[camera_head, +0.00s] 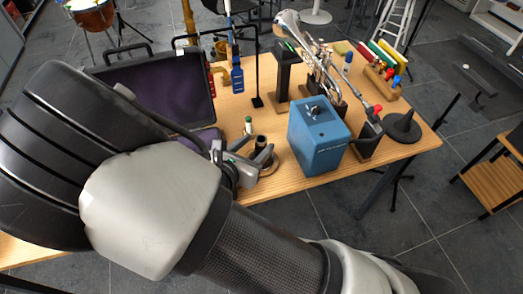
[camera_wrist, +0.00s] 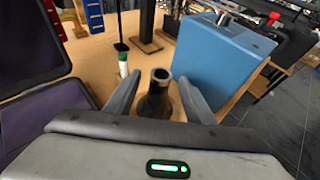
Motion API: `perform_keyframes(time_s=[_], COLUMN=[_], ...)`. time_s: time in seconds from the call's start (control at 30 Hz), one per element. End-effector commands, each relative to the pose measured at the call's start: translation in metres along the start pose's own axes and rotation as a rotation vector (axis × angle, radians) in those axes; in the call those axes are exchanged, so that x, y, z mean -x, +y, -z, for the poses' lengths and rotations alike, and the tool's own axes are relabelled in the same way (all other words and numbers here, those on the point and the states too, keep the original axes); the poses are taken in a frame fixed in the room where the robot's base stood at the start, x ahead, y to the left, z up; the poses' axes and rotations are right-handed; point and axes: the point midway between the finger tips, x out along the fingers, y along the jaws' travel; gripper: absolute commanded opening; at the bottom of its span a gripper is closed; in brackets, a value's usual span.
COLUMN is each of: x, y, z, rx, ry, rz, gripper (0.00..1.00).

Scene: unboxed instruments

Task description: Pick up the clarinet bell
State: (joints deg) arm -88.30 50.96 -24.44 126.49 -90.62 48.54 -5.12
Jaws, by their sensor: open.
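The clarinet bell (camera_wrist: 157,101) is a dark, flared tube with a light ring around its narrow upper opening. It stands upright on the wooden table in the wrist view. In the head view it shows as a small dark piece (camera_head: 261,142) at my gripper, partly hidden by the fingers. My gripper (camera_wrist: 161,80) is open, with one finger to each side of the bell. Gaps show between the bell and both fingers. The bell's lower edge is partly hidden by my gripper's body.
A blue metronome-like box (camera_head: 318,137) stands close to the right of the bell. A small white bottle with a green top (camera_head: 248,125) stands just behind it. An open purple-lined case (camera_head: 160,92) is to the left. A trumpet (camera_head: 318,62) rests on a stand behind.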

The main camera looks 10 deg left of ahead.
Motion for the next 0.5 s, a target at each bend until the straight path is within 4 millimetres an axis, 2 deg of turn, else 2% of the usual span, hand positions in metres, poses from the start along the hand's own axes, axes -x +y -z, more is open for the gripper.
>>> perform_keyframes(time_s=[0.1,0.2,0.5], x=[-0.02,-0.031,-0.035], y=[-0.002,-0.001,-0.001], z=[0.004,0.004,0.003], rx=[0.0,0.0,-0.001], ry=[-0.002,-0.002,0.0], rz=[0.003,0.001,0.0], gripper=[0.49,0.49,0.49])
